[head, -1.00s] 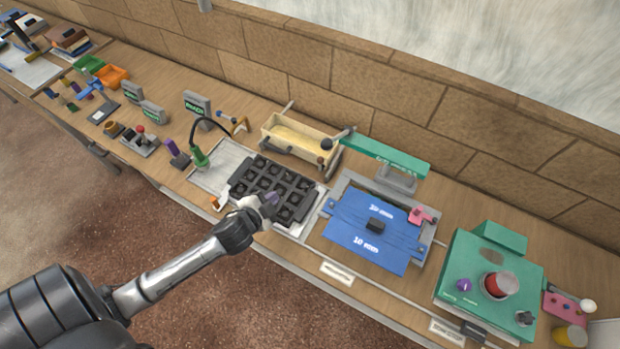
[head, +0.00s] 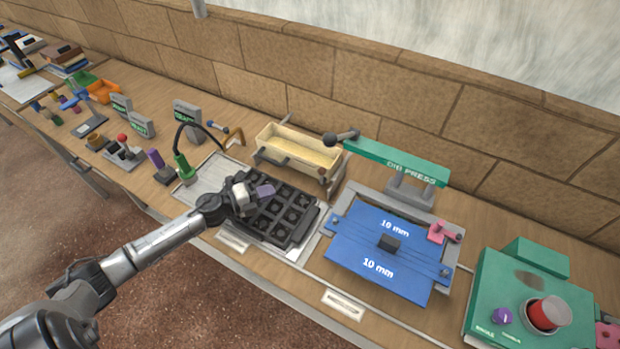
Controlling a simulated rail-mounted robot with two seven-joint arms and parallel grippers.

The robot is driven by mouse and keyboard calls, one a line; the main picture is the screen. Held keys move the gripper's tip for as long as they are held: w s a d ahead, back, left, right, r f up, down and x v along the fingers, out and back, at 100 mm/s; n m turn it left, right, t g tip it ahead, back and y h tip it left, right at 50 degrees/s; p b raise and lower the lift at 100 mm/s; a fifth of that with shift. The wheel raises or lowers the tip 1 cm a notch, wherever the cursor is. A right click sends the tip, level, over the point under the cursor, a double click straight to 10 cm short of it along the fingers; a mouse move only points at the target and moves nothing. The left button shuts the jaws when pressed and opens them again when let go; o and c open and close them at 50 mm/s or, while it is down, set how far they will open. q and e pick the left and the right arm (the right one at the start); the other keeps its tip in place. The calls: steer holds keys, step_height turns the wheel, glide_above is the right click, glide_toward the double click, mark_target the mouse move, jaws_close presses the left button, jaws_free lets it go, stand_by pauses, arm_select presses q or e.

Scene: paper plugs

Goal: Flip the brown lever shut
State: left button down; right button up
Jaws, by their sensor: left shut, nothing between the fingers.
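A brown lever-like handle (head: 236,139) stands up at the back of the light metal plate (head: 203,175), behind the black mould block (head: 282,217). I cannot tell whether it is the lever named in the task. My left gripper (head: 264,191) is shut and empty. It appears over the back left part of the mould block, in front of the handle and apart from it. My right gripper is out of view.
A green-handled tool with a black cable (head: 183,165) stands left of the mould block. A wooden trough (head: 297,150) is behind it. A blue press plate (head: 385,262) and a green press bar (head: 398,161) are to the right.

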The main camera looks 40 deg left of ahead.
arm_select(q)
glide_toward(322, 176)
steer(key=x, duration=0.4)
steer(key=shift+w+a+r, duration=0.2)
steer(key=shift+w, duration=0.05)
steer(key=shift+r+x, duration=0.2)
steer(key=shift+x, duration=0.7)
